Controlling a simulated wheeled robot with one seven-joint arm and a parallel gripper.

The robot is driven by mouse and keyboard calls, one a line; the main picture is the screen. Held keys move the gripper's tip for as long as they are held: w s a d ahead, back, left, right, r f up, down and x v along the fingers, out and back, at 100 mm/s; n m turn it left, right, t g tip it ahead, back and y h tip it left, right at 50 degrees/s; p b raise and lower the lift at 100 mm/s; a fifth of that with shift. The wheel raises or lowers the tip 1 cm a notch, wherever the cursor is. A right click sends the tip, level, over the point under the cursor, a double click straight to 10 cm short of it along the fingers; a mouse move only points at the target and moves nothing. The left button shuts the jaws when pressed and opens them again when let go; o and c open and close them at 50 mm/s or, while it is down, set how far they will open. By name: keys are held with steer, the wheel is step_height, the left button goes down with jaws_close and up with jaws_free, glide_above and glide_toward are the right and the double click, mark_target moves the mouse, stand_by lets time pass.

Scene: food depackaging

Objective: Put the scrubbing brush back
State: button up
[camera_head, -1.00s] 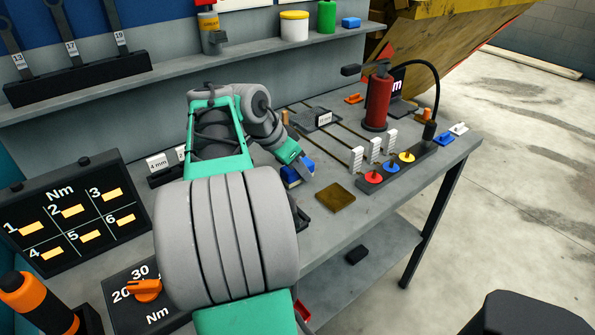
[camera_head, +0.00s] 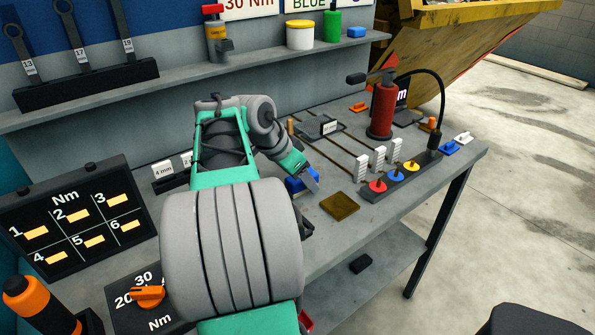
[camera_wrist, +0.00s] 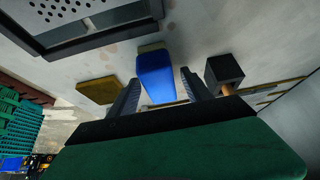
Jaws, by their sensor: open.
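A blue block-like thing with a pale olive end, which looks like the scrubbing brush (camera_wrist: 155,75), shows in the wrist view on the grey bench. My gripper (camera_wrist: 160,93) is open, with one finger on each side of the blue body. I cannot tell whether the fingers touch it. In the head view, the brush (camera_head: 296,185) is partly hidden by my gripper (camera_head: 306,177). A flat brown-gold square (camera_head: 340,206) lies on the bench just right of it and also shows in the wrist view (camera_wrist: 98,92).
A red extinguisher-like bottle (camera_head: 382,110) stands toward the back right. Red, blue and yellow discs on a dark strip (camera_head: 375,196) line the bench's right side. A dark block with a wooden peg (camera_wrist: 224,72) stands close beside my gripper. A shelf (camera_head: 270,58) runs behind.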

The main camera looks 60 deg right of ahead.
steer(key=p+v, duration=0.2)
steer(key=v, duration=1)
steer(key=shift+p, duration=0.4)
steer(key=shift+s+r, duration=0.1)
